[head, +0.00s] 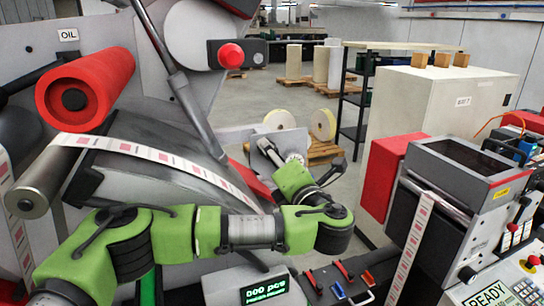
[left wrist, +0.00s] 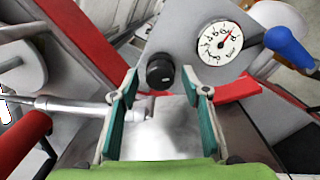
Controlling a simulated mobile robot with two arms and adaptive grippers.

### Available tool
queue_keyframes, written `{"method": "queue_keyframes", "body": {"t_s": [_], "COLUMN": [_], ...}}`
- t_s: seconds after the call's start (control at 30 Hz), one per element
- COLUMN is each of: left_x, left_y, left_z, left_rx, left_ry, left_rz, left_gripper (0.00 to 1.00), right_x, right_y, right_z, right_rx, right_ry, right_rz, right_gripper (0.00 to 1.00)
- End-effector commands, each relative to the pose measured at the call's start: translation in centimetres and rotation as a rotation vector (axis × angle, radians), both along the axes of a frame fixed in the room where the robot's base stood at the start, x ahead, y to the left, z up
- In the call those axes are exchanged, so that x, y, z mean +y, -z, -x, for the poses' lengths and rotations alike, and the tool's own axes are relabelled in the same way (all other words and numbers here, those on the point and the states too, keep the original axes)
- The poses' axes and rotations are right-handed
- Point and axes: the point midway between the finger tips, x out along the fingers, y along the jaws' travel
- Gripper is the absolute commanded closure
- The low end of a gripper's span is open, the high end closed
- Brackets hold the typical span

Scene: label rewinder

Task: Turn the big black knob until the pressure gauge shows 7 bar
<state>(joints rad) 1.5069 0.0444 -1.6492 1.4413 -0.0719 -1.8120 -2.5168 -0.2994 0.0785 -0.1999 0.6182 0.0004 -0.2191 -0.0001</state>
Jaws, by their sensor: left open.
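The big black knob (left wrist: 160,71) sits on a grey panel in the left wrist view, just beyond and between my fingertips. My left gripper (left wrist: 160,86) is open, its two teal-padded fingers apart on either side of the knob's line, with no clear contact. The white round pressure gauge (left wrist: 220,43) is right of the knob. Its red needle points to the upper right; the exact reading is too small to tell. In the head view my left gripper (head: 268,152) reaches the panel, and the knob is hidden there. My right gripper is not in view.
A blue-handled lever (left wrist: 290,46) stands right of the gauge. A red bar (left wrist: 232,91) runs below it. A metal rod (left wrist: 75,105) lies left of my fingers. In the head view, a red roller (head: 100,82) and a grey printer unit (head: 455,170) flank my arm.

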Motion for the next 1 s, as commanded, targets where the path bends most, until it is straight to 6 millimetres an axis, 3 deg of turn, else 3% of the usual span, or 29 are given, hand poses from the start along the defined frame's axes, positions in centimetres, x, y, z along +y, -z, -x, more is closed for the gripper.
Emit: {"method": "queue_keyframes", "body": {"t_s": [0.3,0.43,1.0], "left_x": [-2.0,-2.5,-2.7], "left_y": [0.3,0.5,0.3], "left_z": [4.6,5.7,6.4], "left_rx": [0.002,0.003,0.000], "left_ry": [0.002,0.001,-0.001], "left_rz": [0.001,0.002,0.000], "left_gripper": [0.57,0.57,0.57], "right_x": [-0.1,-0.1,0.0], "right_y": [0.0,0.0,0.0], "right_z": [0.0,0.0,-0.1], "right_rx": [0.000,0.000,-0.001], "right_ry": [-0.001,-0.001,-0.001], "right_rz": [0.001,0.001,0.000], "right_gripper": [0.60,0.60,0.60]}}
